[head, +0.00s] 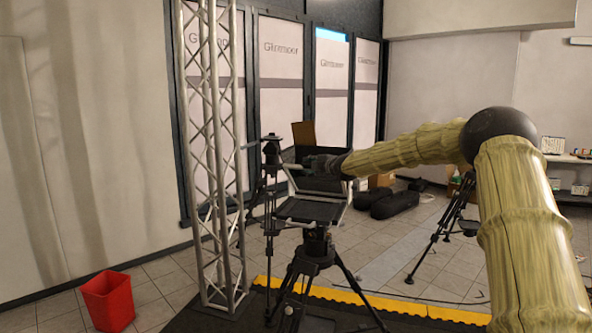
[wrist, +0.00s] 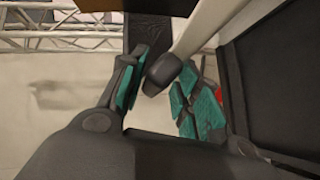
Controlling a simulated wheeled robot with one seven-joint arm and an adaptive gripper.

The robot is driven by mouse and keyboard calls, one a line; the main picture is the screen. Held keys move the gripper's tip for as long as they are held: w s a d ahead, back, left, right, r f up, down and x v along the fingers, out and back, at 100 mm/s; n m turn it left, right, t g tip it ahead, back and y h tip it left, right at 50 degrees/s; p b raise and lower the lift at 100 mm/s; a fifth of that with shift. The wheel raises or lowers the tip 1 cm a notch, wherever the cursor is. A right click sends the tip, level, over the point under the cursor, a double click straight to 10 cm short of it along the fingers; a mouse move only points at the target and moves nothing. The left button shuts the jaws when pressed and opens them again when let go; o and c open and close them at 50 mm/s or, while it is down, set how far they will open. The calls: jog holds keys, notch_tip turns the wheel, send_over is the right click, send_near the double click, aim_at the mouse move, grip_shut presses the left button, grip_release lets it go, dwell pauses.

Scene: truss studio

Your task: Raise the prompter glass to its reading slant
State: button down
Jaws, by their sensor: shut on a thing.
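The prompter stands on a black tripod (head: 317,245) in the middle of the head view. Its flat dark panel (head: 308,210) lies in a pale frame with side arms. My gripper (head: 312,163) reaches in from the right at the upper part of that frame and hides some of it. In the wrist view, my gripper's teal-padded fingers (wrist: 162,80) stand around the dark end (wrist: 161,74) of a pale bar (wrist: 207,25). A dark framed panel (wrist: 282,80) is close on the right there. I cannot clearly make out the glass or its angle.
A metal truss tower (head: 215,150) and another tripod (head: 271,175) stand left of the prompter. A red bin (head: 108,300) is at the lower left. A further tripod (head: 445,225) and black cases (head: 394,205) are behind on the right. Yellow edging (head: 400,304) borders the dark mat.

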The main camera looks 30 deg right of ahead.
jog(key=shift+w+d+r, duration=0.1)
jog(key=shift+r, duration=0.2)
jog(key=c, duration=1.4)
grip_release()
jog(key=shift+o, duration=0.2)
jog(key=s+r, duration=0.2)
jog(key=s, duration=1)
jog(key=shift+a+r, duration=0.15)
jog(key=shift+a, duration=0.15)
